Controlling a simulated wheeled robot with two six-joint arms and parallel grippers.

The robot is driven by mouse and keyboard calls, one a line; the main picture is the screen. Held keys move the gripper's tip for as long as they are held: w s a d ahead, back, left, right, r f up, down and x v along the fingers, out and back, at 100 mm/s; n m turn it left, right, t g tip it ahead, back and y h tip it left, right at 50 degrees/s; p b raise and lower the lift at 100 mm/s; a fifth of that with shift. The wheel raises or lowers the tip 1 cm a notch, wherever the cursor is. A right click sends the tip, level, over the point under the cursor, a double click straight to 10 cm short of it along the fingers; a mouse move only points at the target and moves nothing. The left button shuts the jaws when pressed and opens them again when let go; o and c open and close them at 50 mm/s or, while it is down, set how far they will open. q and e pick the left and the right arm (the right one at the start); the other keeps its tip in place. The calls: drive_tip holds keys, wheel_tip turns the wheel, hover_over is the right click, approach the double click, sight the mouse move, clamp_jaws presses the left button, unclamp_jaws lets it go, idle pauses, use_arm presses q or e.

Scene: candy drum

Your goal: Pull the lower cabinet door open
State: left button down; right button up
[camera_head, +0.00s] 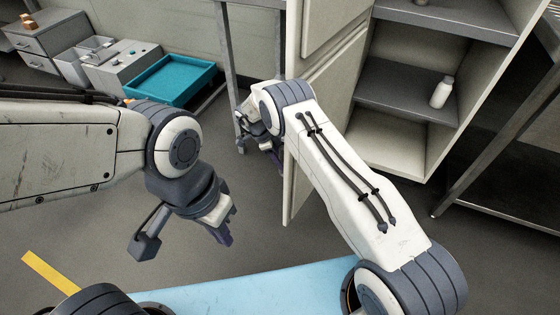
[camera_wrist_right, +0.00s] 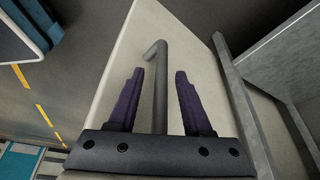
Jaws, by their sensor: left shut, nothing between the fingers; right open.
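The pale cabinet door (camera_head: 296,190) stands swung out from the cabinet (camera_head: 395,150), whose shelves are exposed in the head view. My right arm crosses in front of its lower part. My right gripper (camera_head: 262,140) is at the door's left side, partly hidden by its own wrist. In the right wrist view, the right gripper (camera_wrist_right: 158,95) is open, with its purple fingers on either side of a dark grey bar handle (camera_wrist_right: 157,70) on the pale door panel (camera_wrist_right: 185,35). Whether the fingers touch the handle is unclear. My left gripper (camera_head: 222,222) is shut and empty, left of the door.
A white bottle (camera_head: 442,91) stands on a cabinet shelf. A teal tray (camera_head: 172,78) and grey drawer units (camera_head: 48,38) are at the back left. A metal-framed table (camera_head: 510,150) stands on the right. Floor between the left gripper and door is clear.

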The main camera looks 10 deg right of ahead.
drive_tip(key=p+v, duration=0.1)
drive_tip(key=v, duration=0.7)
drive_tip(key=shift+a+r, duration=0.2)
drive_tip(key=shift+r, duration=0.2)
drive_tip(key=shift+w, duration=0.1)
